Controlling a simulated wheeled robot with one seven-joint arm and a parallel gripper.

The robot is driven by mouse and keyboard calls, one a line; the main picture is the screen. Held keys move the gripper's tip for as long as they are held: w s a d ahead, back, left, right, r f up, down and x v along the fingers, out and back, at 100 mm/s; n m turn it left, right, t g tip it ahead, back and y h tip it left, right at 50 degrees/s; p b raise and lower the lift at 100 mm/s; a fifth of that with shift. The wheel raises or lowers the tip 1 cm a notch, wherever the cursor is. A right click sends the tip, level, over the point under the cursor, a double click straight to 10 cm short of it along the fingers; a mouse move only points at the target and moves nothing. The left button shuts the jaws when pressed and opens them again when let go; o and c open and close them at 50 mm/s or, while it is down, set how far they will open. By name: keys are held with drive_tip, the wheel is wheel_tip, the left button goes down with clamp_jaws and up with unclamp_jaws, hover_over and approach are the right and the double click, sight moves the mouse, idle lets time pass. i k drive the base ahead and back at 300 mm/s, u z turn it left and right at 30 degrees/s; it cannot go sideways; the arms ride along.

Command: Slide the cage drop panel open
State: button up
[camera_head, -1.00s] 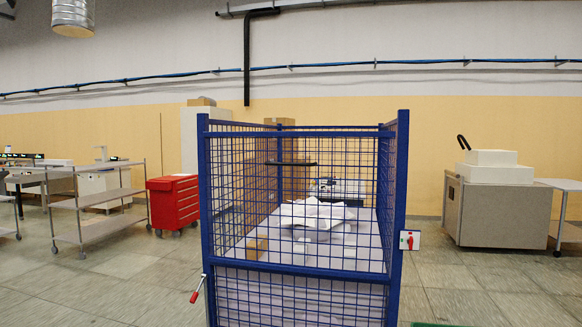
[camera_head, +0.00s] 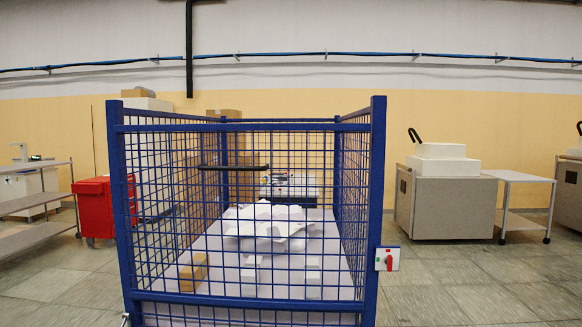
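The blue wire-mesh cage (camera_head: 376,180) stands close in front of me. Its front mesh panel (camera_head: 240,298) spans between the two front posts, with a blue bar across the top and another lower down. The panel's lower part is cut off by the picture's bottom edge. A small piece of the latch (camera_head: 126,319) shows at the lower left post. A black bar (camera_head: 234,167) shows across the mesh in the upper part; I cannot tell what it is fixed to. My gripper is not in view.
Inside the cage lie white crumpled sheets (camera_head: 268,222), a cardboard box (camera_head: 193,272) and small white boxes. A switch box with a red knob (camera_head: 387,259) is on the right post. A red cabinet (camera_head: 95,207) and shelf cart (camera_head: 35,202) stand left.

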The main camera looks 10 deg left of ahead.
sight(361, 129)
drive_tip(key=u, duration=0.05)
drive_tip(key=i, duration=0.6)
drive_tip(key=u, duration=0.85)
drive_tip(key=i, duration=0.5)
drive_tip(key=u, duration=0.5)
